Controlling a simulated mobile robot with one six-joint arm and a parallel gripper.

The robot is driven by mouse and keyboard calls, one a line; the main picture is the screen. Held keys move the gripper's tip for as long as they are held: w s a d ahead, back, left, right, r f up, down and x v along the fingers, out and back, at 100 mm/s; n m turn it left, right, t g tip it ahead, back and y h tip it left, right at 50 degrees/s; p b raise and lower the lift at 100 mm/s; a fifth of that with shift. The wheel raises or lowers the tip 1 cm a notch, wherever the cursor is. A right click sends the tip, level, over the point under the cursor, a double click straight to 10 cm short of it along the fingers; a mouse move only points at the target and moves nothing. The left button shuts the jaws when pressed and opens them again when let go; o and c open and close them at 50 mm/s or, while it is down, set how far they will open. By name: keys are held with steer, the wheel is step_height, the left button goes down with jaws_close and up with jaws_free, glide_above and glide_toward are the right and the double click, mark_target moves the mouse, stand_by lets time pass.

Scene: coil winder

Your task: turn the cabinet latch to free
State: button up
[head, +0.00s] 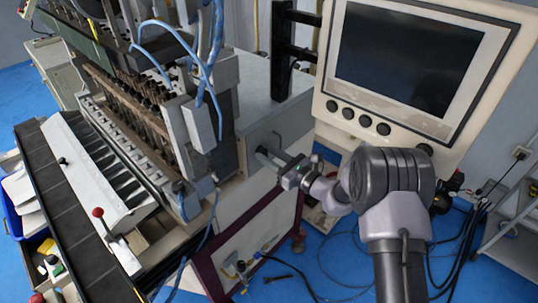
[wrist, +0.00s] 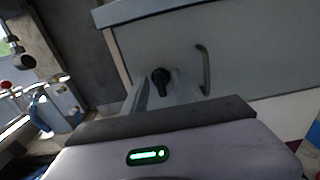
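The cabinet latch (wrist: 160,80) is a small black turn-knob on the grey cabinet door, seen in the wrist view. Its narrow grip points roughly up and down in that picture. My gripper (wrist: 160,92) is open, with one grey finger on each side of the latch as seen from the wrist. I cannot tell how far the fingertips are from the door. In the head view my gripper (head: 263,157) points left at the cabinet side, and the latch is not clearly visible there.
A curved door handle (wrist: 205,68) is just right of the latch. In the head view the cabinet (head: 265,118) stands beside the winder, with a large screen panel (head: 410,65) above my arm. Blue hoses (head: 205,75) hang left of the gripper.

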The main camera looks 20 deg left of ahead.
jaws_close()
steer(key=shift+w+d+f+m+p, duration=0.1)
steer(key=shift+m+p, duration=1.5)
steer(key=shift+m, duration=2.85)
steer(key=shift+w+f+m+p, duration=0.1)
steer(key=shift+m+p, duration=1.5)
steer(key=shift+m, duration=2.85)
